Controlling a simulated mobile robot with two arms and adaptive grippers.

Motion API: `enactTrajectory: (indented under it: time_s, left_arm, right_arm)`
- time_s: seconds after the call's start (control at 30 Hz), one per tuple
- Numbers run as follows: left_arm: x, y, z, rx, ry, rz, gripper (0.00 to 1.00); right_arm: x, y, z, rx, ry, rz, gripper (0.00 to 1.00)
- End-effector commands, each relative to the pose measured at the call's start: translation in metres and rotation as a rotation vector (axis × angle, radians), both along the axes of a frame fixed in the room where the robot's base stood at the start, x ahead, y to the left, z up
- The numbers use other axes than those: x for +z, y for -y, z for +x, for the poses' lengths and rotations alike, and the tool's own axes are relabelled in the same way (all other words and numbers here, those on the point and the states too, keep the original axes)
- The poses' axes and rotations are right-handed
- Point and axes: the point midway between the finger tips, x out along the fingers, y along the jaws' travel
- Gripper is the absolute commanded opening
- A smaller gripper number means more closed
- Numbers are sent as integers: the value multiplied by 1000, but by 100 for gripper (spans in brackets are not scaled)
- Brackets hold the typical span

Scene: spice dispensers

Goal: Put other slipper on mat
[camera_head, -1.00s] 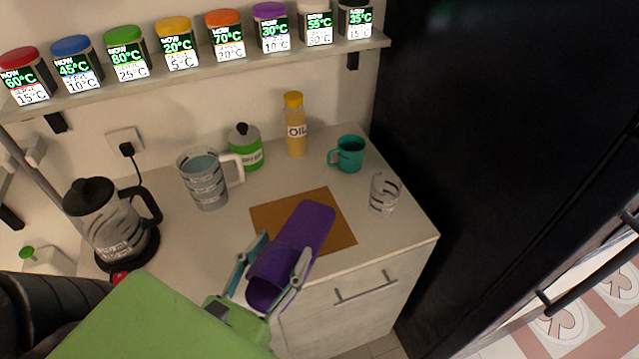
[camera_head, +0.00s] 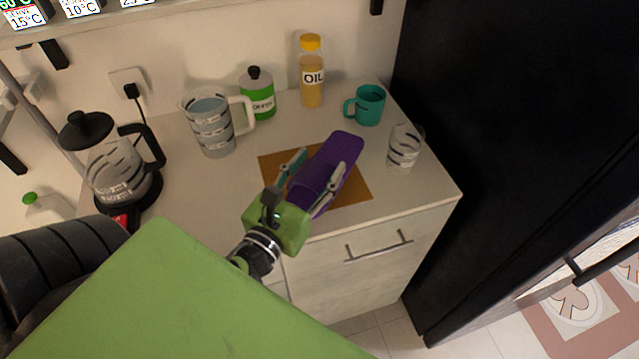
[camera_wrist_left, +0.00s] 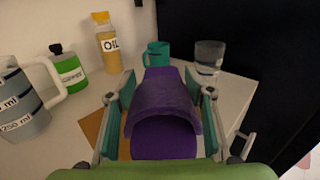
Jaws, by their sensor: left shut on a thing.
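A purple slipper (camera_head: 338,160) is held in my left gripper (camera_head: 314,181), with the fingers shut on its two sides. It is over the brown mat (camera_head: 350,189) on the counter; I cannot tell whether it touches the mat. In the left wrist view the slipper (camera_wrist_left: 163,105) fills the space between the fingers, its opening facing me and its far end toward the teal mug. The mat shows at the left of it in that view (camera_wrist_left: 92,126). No second slipper shows. My right gripper is not in view.
Behind the mat stand a measuring jug (camera_head: 212,128), a green canister (camera_head: 257,97), an oil bottle (camera_head: 311,75), a teal mug (camera_head: 368,105) and a glass (camera_head: 403,148). A kettle (camera_head: 115,165) is at left.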

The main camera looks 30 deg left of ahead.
Motion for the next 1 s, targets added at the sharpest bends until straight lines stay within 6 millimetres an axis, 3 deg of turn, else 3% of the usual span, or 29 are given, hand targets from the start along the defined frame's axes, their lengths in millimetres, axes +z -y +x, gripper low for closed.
enactTrajectory:
  time_s: [0.17, 0.4, 0.77, 0.8, 0.87, 1.0]
  left_arm:
    - [-11, -2, 9, 0, 2, 0, 25]
    - [-45, -3, 15, 1, -1, -2, 24]
    - [-49, -3, 14, -1, -1, -2, 24]
    - [-50, -3, 14, -1, -2, -2, 50]
    - [-49, -3, 14, -1, -2, -2, 65]
    - [-49, -3, 14, -1, -2, -2, 65]
  right_arm:
    - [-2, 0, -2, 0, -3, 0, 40]
    - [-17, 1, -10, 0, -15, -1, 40]
    - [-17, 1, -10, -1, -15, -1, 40]
    - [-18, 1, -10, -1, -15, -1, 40]
    - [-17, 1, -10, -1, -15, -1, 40]
    - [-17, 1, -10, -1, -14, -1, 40]
